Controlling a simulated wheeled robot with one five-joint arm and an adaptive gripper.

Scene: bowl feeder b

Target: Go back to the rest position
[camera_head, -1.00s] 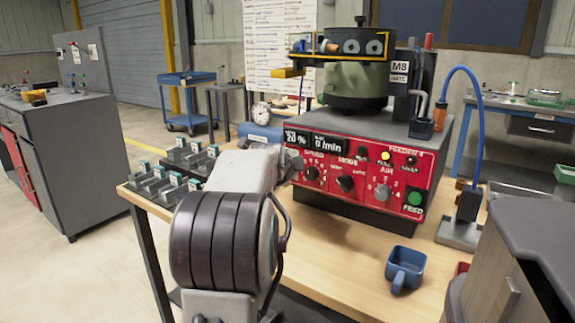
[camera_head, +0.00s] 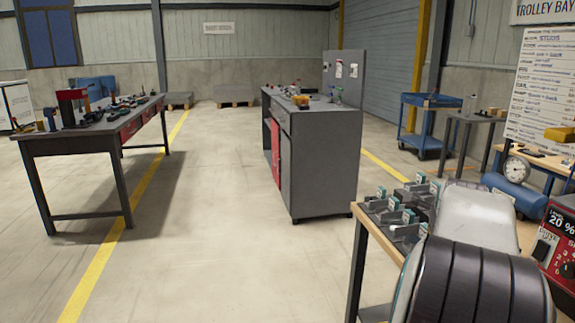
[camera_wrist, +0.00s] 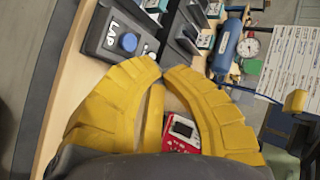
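My gripper (camera_wrist: 163,70) shows in the wrist view as two yellow ribbed fingers. They curve inward and their tips come almost together, with nothing seen pinched at the tips. A red part with a dark display (camera_wrist: 182,128) shows through the gap between the fingers. In the head view my dark banded arm joint and pale link fill the lower right corner, beside the wooden bench (camera_head: 379,232). The gripper itself is hidden there.
A grey box marked LAP (camera_wrist: 118,38) with a blue button lies close by the left finger. Small holders (camera_head: 400,212) stand on the bench, with a blue cylinder (camera_head: 514,193) behind. A grey cabinet (camera_head: 322,160) and dark table (camera_head: 90,135) stand further off. Floor between them is clear.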

